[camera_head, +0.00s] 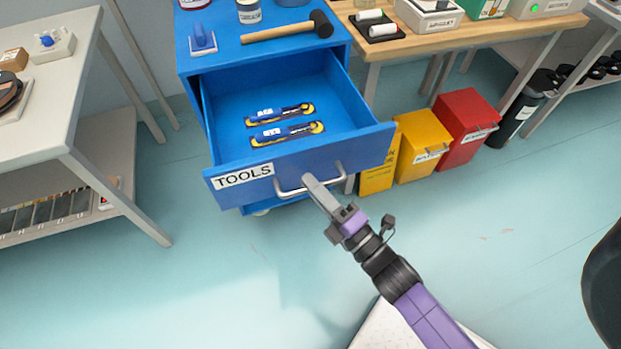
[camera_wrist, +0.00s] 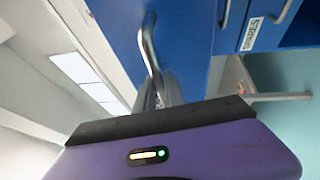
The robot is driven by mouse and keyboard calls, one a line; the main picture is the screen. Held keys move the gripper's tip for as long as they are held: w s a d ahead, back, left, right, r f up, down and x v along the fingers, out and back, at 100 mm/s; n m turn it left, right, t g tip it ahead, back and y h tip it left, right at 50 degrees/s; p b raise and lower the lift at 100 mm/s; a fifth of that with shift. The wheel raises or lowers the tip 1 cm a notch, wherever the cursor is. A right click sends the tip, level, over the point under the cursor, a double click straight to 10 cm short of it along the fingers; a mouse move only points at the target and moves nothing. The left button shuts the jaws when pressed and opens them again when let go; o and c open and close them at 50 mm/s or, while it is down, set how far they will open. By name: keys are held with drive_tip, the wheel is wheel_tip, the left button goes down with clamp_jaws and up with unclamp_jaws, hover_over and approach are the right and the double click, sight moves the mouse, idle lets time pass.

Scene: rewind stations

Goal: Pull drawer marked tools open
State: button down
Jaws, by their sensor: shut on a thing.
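The blue drawer marked TOOLS (camera_head: 225,190) stands pulled out from the blue cabinet in the head view. Inside it lie two blue-handled tools on yellow-edged spots.
A hammer (camera_head: 290,28) and other items lie on the cabinet top. A grey table (camera_head: 85,110) stands at left. A yellow bin (camera_head: 421,146) and a red bin (camera_head: 467,116) stand right of the drawer. The floor in front is clear.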

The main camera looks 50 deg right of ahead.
drive_tip(key=c, duration=1.5)
unclamp_jaws()
drive_tip(key=shift+o, duration=0.2)
drive_tip(key=shift+s, duration=0.1)
drive_tip(key=v, duration=0.7)
drive_tip(key=shift+s+f+b, duration=0.15)
drive_tip(key=shift+s+b, duration=0.15)
drive_tip(key=shift+b, duration=0.15)
